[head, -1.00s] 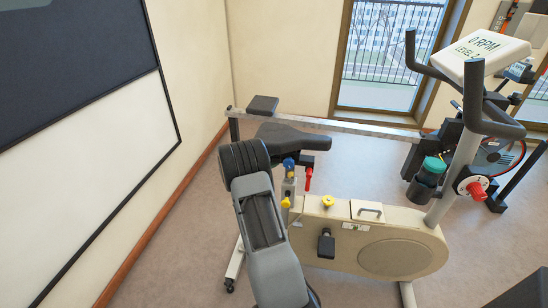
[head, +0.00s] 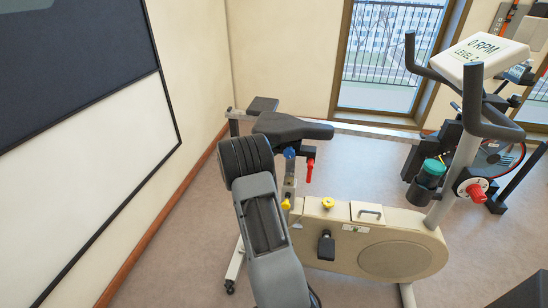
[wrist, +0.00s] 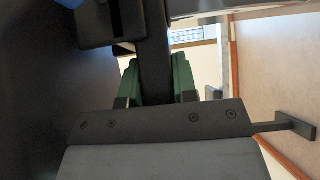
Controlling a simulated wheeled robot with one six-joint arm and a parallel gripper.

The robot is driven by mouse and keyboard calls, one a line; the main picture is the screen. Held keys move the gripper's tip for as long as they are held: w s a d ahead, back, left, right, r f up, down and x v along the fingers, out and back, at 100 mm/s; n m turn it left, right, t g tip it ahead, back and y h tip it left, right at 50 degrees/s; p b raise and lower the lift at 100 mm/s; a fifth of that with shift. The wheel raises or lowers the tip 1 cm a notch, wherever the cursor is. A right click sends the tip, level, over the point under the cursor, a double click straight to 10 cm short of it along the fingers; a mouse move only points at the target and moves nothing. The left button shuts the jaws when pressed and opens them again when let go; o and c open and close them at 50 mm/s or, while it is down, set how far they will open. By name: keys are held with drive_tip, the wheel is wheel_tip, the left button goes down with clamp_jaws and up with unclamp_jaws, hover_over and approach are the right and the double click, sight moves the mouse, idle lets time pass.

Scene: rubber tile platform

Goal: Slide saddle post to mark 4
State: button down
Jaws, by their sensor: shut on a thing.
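The black saddle (head: 295,127) sits level above the cream exercise bike (head: 395,225) in the head view. In the wrist view the green pads of my gripper (wrist: 156,75) close from both sides on a dark bar, which appears to be the saddle post (wrist: 154,50). In the head view my own wrist hides the jaws. No mark numbers are legible on the post.
A yellow knob (head: 328,203) and a hatch with a handle (head: 368,212) top the bike's body. The handlebars and console (head: 484,53) stand at right. A metal rail (head: 370,131) runs behind the saddle. The wall is close on the left.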

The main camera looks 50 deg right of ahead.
wheel_tip(320, 180, up, 7)
idle(0.3)
drive_tip(key=c, duration=0.9)
unclamp_jaws()
drive_tip(key=shift+f, duration=0.1)
drive_tip(key=v, duration=1.4)
drive_tip(key=shift+w+d, duration=0.1)
drive_tip(key=shift+d, duration=0.05)
